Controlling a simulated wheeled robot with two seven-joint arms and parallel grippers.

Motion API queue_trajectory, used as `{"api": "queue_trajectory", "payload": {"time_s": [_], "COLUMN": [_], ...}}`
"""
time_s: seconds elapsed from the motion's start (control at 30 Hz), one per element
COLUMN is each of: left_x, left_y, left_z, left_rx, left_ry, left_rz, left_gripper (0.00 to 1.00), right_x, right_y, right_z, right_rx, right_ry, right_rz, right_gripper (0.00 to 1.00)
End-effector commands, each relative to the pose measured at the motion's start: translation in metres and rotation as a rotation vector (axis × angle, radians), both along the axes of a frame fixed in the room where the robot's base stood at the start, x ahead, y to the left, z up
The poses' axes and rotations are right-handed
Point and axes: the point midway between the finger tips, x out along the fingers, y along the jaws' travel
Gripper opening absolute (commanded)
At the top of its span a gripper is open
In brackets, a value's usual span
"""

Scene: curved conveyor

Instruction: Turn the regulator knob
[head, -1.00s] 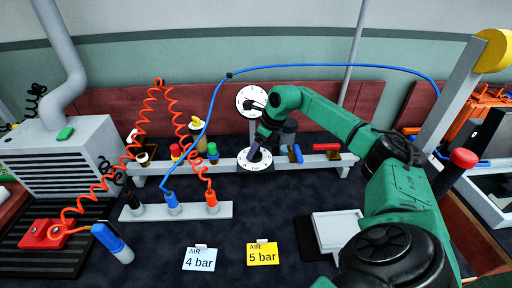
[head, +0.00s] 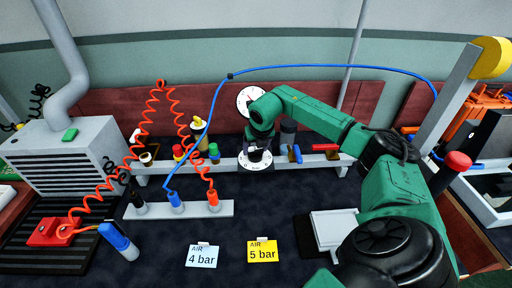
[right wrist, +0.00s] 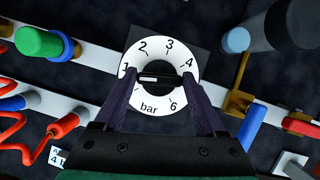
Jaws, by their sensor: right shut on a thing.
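The regulator knob (right wrist: 158,80) is black with a white line on its left side, pointing left, close to the 1. It sits in the middle of a white dial ring (right wrist: 171,53) marked in bar. The 1, 2, 3, 4 and 6 show; my right finger in the picture covers the place between 4 and 6. My right gripper (right wrist: 160,78) is shut on the knob, one finger on each side. In the head view my right gripper (head: 258,141) points down over the dial (head: 255,165). My left gripper is not in view.
A round gauge (head: 247,97) stands behind the dial, partly hidden by my arm. A blue card reads 4 bar (head: 202,256), a yellow card 5 bar (head: 262,251). Red (head: 325,147) and blue (head: 299,156) handles are right of the dial. Coiled red hoses (head: 188,127) hang at left.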

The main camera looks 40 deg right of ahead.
Motion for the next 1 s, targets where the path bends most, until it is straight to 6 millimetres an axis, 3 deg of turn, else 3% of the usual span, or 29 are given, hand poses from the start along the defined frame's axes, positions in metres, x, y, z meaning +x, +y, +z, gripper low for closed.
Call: {"api": "queue_trajectory", "payload": {"time_s": [1.0], "left_x": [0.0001], "left_y": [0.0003], "left_z": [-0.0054], "left_rx": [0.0], "left_ry": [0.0], "left_rz": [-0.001], "left_gripper": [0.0], "right_x": [0.0042], "right_y": [0.0017], "right_z": [0.0024], "right_rx": [0.001], "right_ry": [-0.007], "right_rz": [-0.894], "right_gripper": [0.17]}}
